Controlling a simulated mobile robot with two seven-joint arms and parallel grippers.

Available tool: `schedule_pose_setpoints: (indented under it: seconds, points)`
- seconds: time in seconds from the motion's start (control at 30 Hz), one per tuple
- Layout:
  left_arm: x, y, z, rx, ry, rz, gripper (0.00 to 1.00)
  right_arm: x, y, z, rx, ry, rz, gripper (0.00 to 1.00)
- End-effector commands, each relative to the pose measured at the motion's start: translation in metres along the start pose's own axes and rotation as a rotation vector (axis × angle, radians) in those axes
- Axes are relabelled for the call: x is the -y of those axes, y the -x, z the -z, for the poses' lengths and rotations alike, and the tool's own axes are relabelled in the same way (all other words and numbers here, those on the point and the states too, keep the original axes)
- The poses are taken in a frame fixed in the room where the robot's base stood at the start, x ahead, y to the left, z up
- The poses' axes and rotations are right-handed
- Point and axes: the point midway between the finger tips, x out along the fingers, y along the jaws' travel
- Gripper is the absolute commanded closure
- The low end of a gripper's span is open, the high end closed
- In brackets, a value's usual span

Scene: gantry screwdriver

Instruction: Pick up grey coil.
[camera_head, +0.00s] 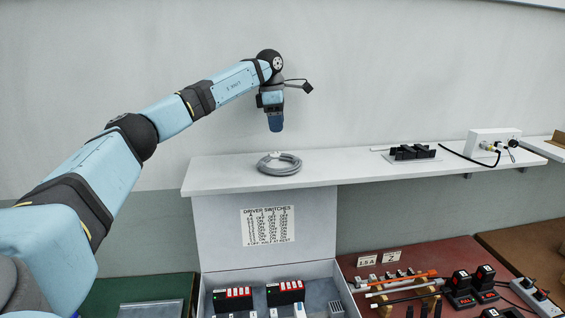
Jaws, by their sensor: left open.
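The grey coil (279,163) lies flat on the left part of the white wall shelf (350,166). It is a ring of several turns of grey cable. My left gripper (276,127) points down above the coil, apart from it, with a visible gap between. It is open and empty; its fingers are small and hard to make out from this angle. Nothing covers the coil. My right gripper is not in view.
On the shelf to the right are a black slotted block (413,152) and a white box (493,142) with a black cable. Below are a grey tray (330,270) with switch units and a red-brown bench (400,258) with tools. The shelf between coil and block is clear.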

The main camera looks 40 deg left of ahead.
Motion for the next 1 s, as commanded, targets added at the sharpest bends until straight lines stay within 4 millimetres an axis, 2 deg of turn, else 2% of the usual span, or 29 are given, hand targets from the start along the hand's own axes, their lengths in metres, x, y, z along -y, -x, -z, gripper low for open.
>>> schedule_pose_setpoints:
  seconds: [0.13, 0.47, 0.7, 1.0]
  points:
    - [0.0, -0.028, 0.001, -0.002, 0.001, 0.003, 0.42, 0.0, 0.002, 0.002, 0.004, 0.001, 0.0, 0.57]
    - [0.0, -0.056, 0.002, -0.001, 0.0, 0.002, 0.42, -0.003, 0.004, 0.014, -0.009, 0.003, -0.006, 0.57]
    - [-0.001, -0.091, 0.004, -0.001, 0.0, 0.002, 0.42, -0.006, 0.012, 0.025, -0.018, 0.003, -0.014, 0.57]
    - [-0.001, -0.099, 0.004, 0.001, 0.0, 0.001, 0.42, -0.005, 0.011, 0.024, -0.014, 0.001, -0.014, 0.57]
